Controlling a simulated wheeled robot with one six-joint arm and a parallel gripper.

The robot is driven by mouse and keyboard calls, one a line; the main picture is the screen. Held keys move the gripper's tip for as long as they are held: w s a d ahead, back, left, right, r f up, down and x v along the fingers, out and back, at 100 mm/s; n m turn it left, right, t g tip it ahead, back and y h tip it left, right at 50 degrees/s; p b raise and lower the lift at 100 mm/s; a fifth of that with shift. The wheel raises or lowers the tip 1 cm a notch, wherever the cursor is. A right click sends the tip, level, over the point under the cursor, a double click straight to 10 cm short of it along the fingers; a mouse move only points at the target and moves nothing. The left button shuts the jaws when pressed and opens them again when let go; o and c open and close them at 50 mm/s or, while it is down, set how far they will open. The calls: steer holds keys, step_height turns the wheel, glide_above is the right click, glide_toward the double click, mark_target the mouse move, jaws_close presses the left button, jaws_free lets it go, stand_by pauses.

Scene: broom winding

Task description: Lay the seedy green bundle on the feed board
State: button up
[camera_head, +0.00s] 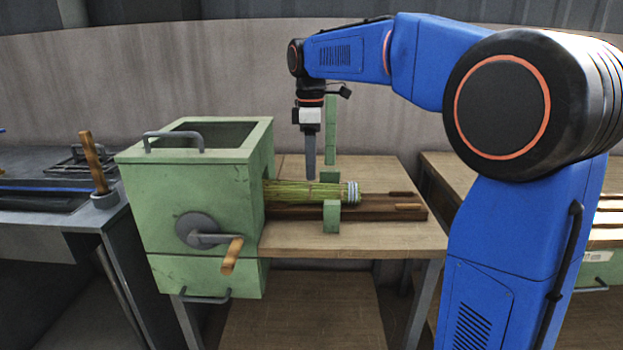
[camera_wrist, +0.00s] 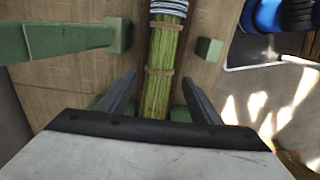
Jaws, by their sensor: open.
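A green stalk bundle (camera_head: 305,193) lies flat along the dark brown board (camera_head: 385,212) in front of the green machine. It has twine ties and a pale banded end at the right; its left end meets the machine's side. Whether it bears seeds I cannot tell. My gripper (camera_head: 311,176) points down just above the bundle. In the wrist view my gripper (camera_wrist: 162,92) is open, one finger on each side of the bundle (camera_wrist: 161,65), holding nothing. I cannot tell whether the fingers touch it.
The green machine (camera_head: 193,150) with a wood-handled crank stands left of the board. A tall green post (camera_head: 331,125) stands behind the bundle and a short green block (camera_head: 331,217) in front. The wooden table (camera_head: 300,240) has bare room at the front. A dark bench stands at far left.

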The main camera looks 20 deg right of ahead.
mark_target(311, 184)
step_height(311, 184, up, 5)
steer(key=s+d+f+m+t, duration=0.1)
steer(key=s+d+f+m, duration=0.15)
steer(key=s, duration=0.55)
steer(key=s+d+f+m+t, duration=0.15)
steer(key=s+f+m, duration=0.25)
steer(key=s, duration=0.5)
steer(key=s+d+f+m+t, duration=0.2)
steer(key=s+f+m, duration=0.6)
steer(key=s+f, duration=0.7)
steer(key=shift+s+d+f, duration=0.25)
steer(key=shift+s+d, duration=0.3)
steer(key=shift+s, duration=0.2)
